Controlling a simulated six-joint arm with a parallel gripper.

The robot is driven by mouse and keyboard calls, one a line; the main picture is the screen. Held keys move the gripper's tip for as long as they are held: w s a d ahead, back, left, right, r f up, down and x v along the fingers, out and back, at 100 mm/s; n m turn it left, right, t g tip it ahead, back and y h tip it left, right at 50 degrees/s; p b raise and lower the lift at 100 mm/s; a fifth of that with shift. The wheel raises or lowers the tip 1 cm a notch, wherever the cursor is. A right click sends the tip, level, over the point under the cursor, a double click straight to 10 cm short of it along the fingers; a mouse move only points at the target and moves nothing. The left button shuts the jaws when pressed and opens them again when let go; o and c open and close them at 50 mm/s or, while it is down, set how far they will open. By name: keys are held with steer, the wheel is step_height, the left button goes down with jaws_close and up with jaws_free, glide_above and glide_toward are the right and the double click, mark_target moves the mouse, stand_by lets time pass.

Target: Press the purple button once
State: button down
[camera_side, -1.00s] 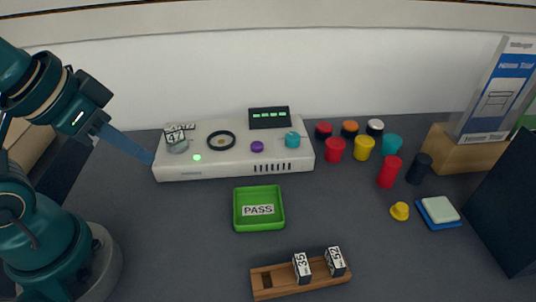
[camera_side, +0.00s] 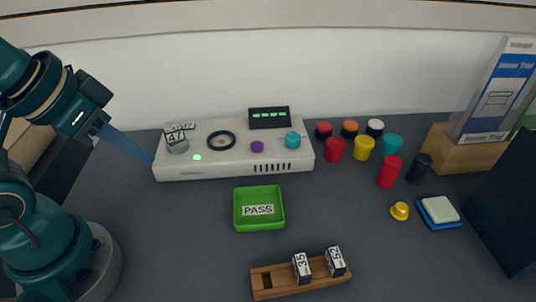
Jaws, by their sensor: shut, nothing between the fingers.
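The purple button (camera_side: 257,147) is a small round knob on top of a white device (camera_side: 230,172), right of a black ring (camera_side: 221,140). My gripper (camera_side: 150,160) is shut and empty. Its blue fingers point down to the right, with the tips by the left end of the device; I cannot tell whether they touch it. The tips are well left of the purple button. A lit green light (camera_side: 197,157), a grey cylinder with a number tag (camera_side: 177,142), a teal knob (camera_side: 292,140) and a dark display (camera_side: 269,117) are also on the device.
A green PASS tray (camera_side: 259,224) and a wooden rack (camera_side: 272,293) with number blocks lie in front. Several coloured cylinders (camera_side: 363,147) stand right of the device. A yellow knob (camera_side: 399,211) and blue pad (camera_side: 437,225) lie further right.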

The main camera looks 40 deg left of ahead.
steer(key=w+r+n+t, duration=0.3)
steer(key=w+r+n, duration=0.15)
steer(key=w, duration=0.35)
steer(key=n, duration=0.4)
glide_above(254, 147)
steer(key=shift+t, duration=0.3)
step_height(254, 147, down, 4)
steer(key=shift+f, duration=0.1)
steer(key=shift+f, duration=0.1)
steer(key=shift+f, duration=4.3)
